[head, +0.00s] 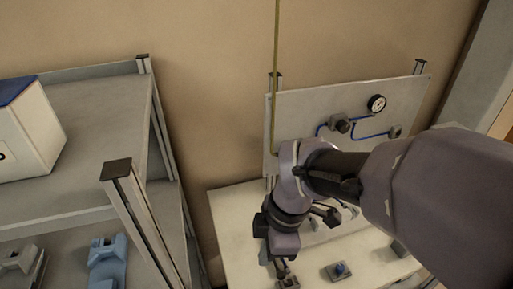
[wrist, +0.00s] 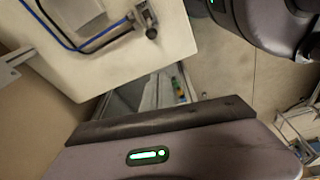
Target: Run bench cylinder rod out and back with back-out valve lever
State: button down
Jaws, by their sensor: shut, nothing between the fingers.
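The bench (head: 238,232) has a pale top and an upright grey panel (head: 300,105) at its back. The panel carries a round gauge (head: 376,103), blue tubing and a dark valve-like fitting (head: 341,126); a similar fitting (wrist: 147,20) shows in the wrist view. My gripper (head: 282,271) points down over the bench's front left part, shut and empty. Small grey fittings (head: 318,222) sit behind, partly covered by my arm. I cannot make out the cylinder rod or which part is the back-out lever.
A grey shelf unit (head: 95,150) stands close on the left, with a white and blue box (head: 30,125) on top and a blue part (head: 107,258) lower down. A thin yellowish vertical pole or line (head: 276,45) rises at the panel's left edge. The wall is behind.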

aim_at(283, 278)
jog(key=shift+a+f, duration=0.1)
jog(key=shift+a, duration=0.05)
notch_tip(283, 278, down, 9)
jog(key=d+b, duration=0.2)
jog(key=b, duration=0.3)
jog(key=shift+w, duration=0.25)
jog(key=shift+f, duration=0.1)
